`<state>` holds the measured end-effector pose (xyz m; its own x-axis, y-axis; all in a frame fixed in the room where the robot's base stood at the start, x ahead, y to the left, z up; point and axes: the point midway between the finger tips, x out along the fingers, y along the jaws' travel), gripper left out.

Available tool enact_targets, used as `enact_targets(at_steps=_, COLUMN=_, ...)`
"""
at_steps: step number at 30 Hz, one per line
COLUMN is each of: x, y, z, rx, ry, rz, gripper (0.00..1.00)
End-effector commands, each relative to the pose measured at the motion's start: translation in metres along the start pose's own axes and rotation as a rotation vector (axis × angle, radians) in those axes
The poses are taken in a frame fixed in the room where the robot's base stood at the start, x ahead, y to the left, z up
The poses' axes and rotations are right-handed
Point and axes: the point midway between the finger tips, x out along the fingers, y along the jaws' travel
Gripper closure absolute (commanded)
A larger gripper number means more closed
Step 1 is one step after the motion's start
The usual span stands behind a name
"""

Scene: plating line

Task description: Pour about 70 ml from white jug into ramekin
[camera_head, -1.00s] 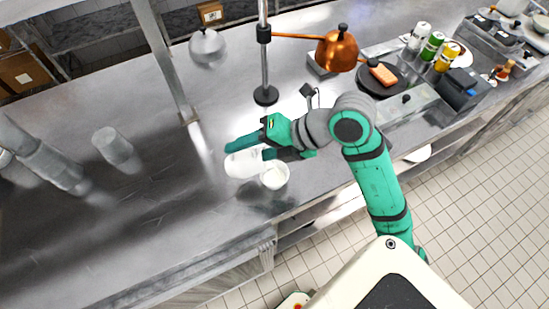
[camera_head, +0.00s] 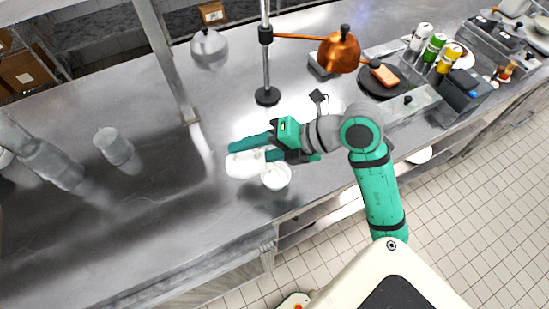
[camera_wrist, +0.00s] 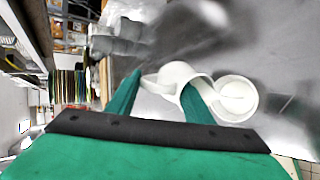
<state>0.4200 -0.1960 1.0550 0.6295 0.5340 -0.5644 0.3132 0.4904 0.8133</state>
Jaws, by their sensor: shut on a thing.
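The white jug (camera_head: 243,165) is held tilted in my gripper (camera_head: 254,150), above the steel counter; it also shows in the wrist view (camera_wrist: 176,76), between the two green fingers. My gripper (camera_wrist: 160,95) is shut on the jug. The white ramekin (camera_head: 276,177) stands on the counter just right of the jug, and it also shows in the wrist view (camera_wrist: 236,98) beside the right finger. White content shows inside the ramekin. The jug's rim is close to the ramekin; I cannot tell if a stream is flowing.
A black plate (camera_head: 383,80) and several bottles stand at the back right. A metal canister (camera_head: 114,147) stands at left. The counter front is clear left of the ramekin.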

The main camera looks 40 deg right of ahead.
Motion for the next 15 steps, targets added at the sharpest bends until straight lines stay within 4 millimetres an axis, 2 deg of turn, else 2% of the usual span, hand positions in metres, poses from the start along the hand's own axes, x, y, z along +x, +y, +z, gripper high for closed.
enact_targets(at_steps=15, x=-0.004, y=0.0005, z=0.0012, rx=0.007, ry=-0.003, rz=0.05, gripper=0.93)
